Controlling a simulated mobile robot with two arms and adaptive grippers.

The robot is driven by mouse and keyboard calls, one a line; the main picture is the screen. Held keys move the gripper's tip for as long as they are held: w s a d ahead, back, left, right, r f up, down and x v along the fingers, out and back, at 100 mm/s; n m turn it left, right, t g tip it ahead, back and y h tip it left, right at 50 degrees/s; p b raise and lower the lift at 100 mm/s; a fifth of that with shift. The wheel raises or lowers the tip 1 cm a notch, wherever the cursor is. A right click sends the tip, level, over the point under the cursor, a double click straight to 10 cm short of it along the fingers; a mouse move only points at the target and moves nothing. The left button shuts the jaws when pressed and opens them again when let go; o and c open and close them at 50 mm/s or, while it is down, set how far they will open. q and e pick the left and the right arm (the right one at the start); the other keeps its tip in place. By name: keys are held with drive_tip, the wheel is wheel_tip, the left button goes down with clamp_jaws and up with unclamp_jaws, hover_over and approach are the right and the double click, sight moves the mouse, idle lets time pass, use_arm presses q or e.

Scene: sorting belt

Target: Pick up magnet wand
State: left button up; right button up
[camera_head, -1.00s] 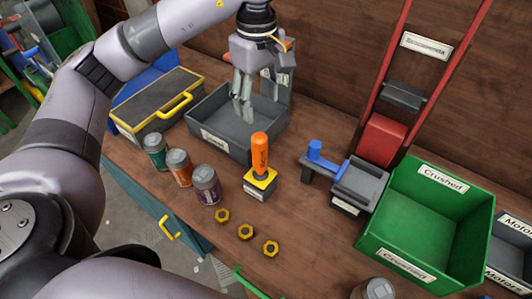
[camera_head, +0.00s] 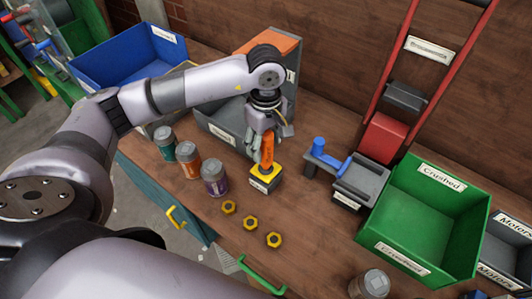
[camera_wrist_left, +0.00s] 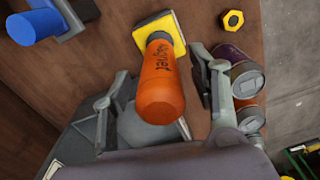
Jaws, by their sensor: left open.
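The magnet wand (camera_head: 268,152) has an orange handle and stands upright on a yellow-topped dark block with a label, on the wooden bench. My left gripper (camera_head: 263,152) is above the block, with its fingers around the upper handle. In the left wrist view the orange handle (camera_wrist_left: 161,85) lies between the two spread fingers (camera_wrist_left: 157,95), with gaps showing on both sides. The gripper is open and does not grip the handle. My right gripper is in neither view.
Three jars (camera_head: 188,163) stand left of the wand, and several yellow nuts (camera_head: 250,222) lie in front. A grey bin (camera_head: 222,132) is behind. A small press with a blue handle (camera_head: 325,157) and a green Crushed bin (camera_head: 424,205) stand to the right.

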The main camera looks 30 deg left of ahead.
use_arm(q)
drive_tip(key=shift+f, duration=1)
clamp_jaws()
